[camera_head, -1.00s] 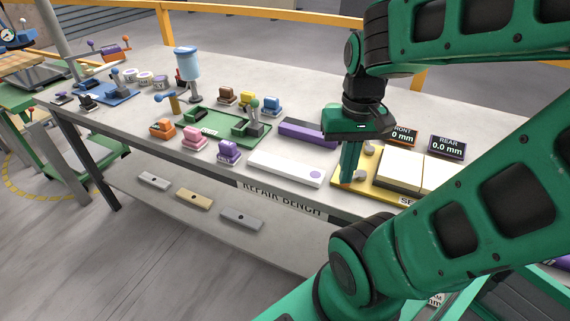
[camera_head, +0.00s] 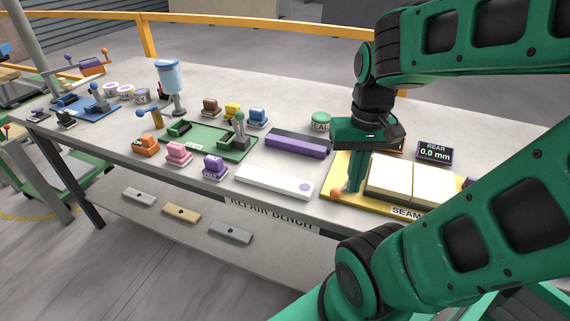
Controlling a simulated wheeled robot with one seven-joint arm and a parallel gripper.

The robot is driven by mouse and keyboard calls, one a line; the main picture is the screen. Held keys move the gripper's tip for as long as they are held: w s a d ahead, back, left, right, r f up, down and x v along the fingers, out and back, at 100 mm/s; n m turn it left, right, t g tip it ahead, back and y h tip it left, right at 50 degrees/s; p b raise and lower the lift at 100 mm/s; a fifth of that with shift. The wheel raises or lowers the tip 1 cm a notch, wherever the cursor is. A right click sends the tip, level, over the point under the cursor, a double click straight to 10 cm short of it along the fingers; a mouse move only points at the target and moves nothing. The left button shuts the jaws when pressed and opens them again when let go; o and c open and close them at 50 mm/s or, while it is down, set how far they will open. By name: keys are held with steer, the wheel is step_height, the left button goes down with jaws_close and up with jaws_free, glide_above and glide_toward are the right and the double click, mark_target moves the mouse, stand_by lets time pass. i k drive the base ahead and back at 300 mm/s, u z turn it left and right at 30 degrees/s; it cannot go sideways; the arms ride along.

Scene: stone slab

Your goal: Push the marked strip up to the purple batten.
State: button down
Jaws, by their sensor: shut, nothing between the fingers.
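The marked strip is a long white bar (camera_head: 268,181) with a purple dot near its right end, lying near the bench's front edge. The purple batten (camera_head: 295,147), with a dark strip along its back, lies farther back and roughly parallel. Bare grey bench top separates the two. My gripper (camera_head: 345,191) points down with its fingers together and nothing in them. It is just right of the strip's dotted end, over the left part of the yellow board, apart from the strip. Whether the fingertips touch the board is unclear.
The yellow board (camera_head: 335,204) carries pale blocks (camera_head: 389,178). A "REAR 0.0 mm" display (camera_head: 434,152) stands behind; another is mostly hidden by my gripper. A purple stamp-like block (camera_head: 215,165) stands left of the strip.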

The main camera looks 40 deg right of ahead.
mark_target(287, 184)
steer(key=z, duration=0.65)
steer(key=k, duration=1.7)
steer(key=u, duration=0.55)
steer(key=i, duration=1.65)
steer(key=z, duration=0.05)
